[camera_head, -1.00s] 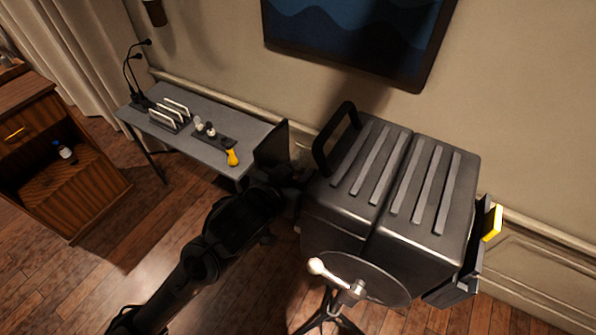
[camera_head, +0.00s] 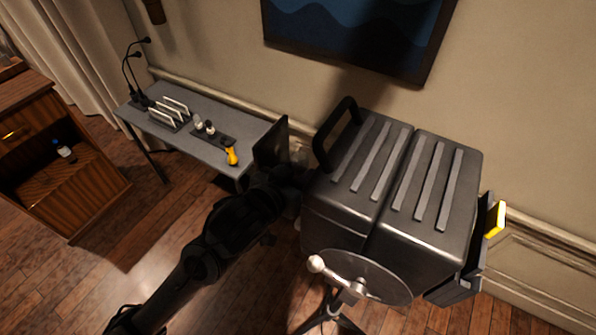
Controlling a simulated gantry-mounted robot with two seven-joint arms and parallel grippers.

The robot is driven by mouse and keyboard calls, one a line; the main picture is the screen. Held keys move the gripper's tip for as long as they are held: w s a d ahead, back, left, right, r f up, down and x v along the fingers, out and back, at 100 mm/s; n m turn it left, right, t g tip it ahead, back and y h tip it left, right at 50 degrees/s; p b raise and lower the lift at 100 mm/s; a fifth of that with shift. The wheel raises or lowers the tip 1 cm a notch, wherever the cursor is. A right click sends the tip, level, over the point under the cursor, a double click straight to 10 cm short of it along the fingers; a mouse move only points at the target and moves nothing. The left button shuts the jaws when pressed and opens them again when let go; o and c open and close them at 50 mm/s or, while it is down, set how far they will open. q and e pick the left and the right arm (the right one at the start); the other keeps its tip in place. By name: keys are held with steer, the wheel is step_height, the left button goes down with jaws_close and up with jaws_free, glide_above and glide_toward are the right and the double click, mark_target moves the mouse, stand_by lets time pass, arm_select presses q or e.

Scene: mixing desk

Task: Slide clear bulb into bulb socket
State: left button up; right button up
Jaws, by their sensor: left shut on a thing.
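My left gripper (camera_head: 287,180) is at the end of the dark arm from the lower left, between the desk's right end and a big dark box. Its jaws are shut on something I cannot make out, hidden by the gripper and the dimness. A pale, glassy patch (camera_head: 298,152) shows just beyond it; I cannot tell whether this is the clear bulb. Two small whitish bulb-like things (camera_head: 204,126) stand at a dark strip (camera_head: 222,139) on the desk. I cannot make out the bulb socket for certain. My right gripper is not in view.
The grey desk (camera_head: 185,139) also holds a white-slotted rack (camera_head: 169,113) and a yellow-orange object (camera_head: 232,156). A dark upright panel (camera_head: 271,143) stands at its right end. The dark box (camera_head: 340,210) and a tripod stand with a disc (camera_head: 385,275) crowd the right.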

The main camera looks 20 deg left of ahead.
arm_select(q)
steer(key=shift+f, duration=0.35)
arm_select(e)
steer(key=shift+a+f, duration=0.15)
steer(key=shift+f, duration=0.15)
arm_select(q)
steer(key=o, duration=1.1)
steer(key=shift+r, duration=0.1)
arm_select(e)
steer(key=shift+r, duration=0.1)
